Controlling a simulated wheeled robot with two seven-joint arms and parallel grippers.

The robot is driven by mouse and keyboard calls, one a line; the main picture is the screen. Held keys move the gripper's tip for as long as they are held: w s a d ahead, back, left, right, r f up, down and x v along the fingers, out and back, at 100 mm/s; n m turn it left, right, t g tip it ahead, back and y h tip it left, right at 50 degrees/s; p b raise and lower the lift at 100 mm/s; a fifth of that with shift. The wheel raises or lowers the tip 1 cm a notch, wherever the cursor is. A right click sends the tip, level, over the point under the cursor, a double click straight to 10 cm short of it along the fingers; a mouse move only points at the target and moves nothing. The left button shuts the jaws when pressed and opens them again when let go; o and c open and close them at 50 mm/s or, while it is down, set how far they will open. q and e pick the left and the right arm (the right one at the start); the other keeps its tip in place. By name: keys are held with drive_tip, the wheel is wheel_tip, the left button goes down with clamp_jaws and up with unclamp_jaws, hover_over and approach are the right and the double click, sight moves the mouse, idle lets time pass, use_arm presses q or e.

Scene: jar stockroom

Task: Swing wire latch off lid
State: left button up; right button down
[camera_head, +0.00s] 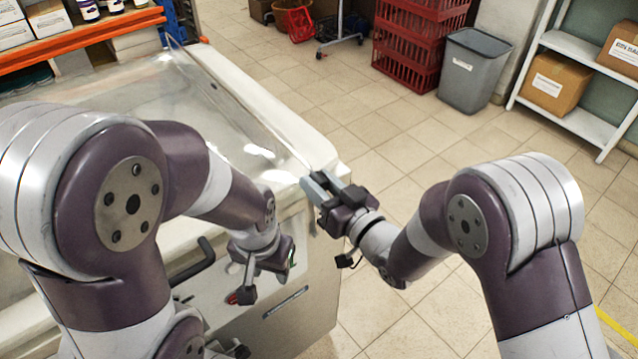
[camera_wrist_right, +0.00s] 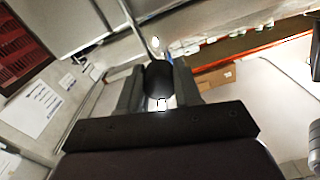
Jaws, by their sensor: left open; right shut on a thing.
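My right gripper (camera_head: 322,188) is at the front right corner of a white chest with a clear top. In the right wrist view, its two fingers (camera_wrist_right: 158,88) close on a dark rounded thing (camera_wrist_right: 158,78). A thin pale rod shows just beyond that thing; I cannot tell whether they are joined. My left gripper (camera_head: 262,277) is open, pointing down in front of the chest's front panel, lower and left of the right one. I cannot make out a jar, its lid or a wire latch.
The white chest (camera_head: 262,112) fills the left, with a dark handle (camera_head: 195,262) on its front. An orange-edged shelf (camera_head: 85,35) stands behind it. Red crates (camera_head: 410,50), a grey bin (camera_head: 472,75) and a white rack (camera_head: 580,122) with boxes stand at the back. Tiled floor is clear between.

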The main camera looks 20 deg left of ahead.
drive_tip(key=shift+w+d+m, duration=0.4)
drive_tip(key=shift+w+d, duration=0.05)
drive_tip(key=shift+w, duration=0.15)
drive_tip(key=w+d+f+m, duration=0.4)
drive_tip(key=w+d+m, duration=0.3)
drive_tip(key=w, duration=0.2)
drive_tip(key=w+d+f+m+b, duration=0.2)
drive_tip(key=f+m, duration=0.1)
drive_tip(key=f, duration=0.2)
drive_tip(key=w+d+f+m+b, duration=0.1)
drive_tip(key=w+d+f+m, duration=0.1)
drive_tip(key=f, duration=0.4)
drive_tip(key=shift+w+d+f+m+b, duration=0.2)
drive_tip(key=shift+w+m+b, duration=0.2)
drive_tip(key=shift+w+m, duration=0.4)
drive_tip(key=shift+s+f, duration=0.1)
drive_tip(key=shift+s, duration=0.05)
drive_tip(key=c, duration=0.8)
unclamp_jaws()
drive_tip(key=v, duration=1.2)
drive_tip(key=shift+s+d+b, duration=0.15)
drive_tip(key=shift+d+b, duration=0.15)
